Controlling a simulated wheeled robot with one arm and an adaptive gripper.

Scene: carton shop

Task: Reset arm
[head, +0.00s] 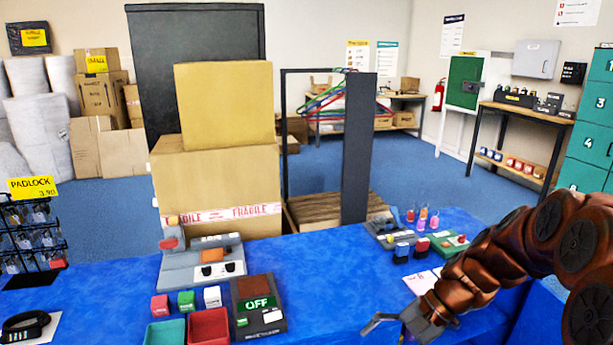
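My arm, in copper-brown links, reaches in from the right edge in the head view. My gripper (388,331) is at its end, low over the front part of the blue table (340,275). One grey finger points left and the other points down toward the bottom edge, with a gap between them. No object shows between the fingers. The lower part of the gripper is close to the picture's bottom edge.
Left of my gripper stand a device marked OFF (258,304), a red tray (208,327), a teal tray (165,332) and small blocks. A grey machine (201,264) is behind them. A pink card (422,281) and small devices (400,237) lie near my arm. Cartons (215,180) stand beyond.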

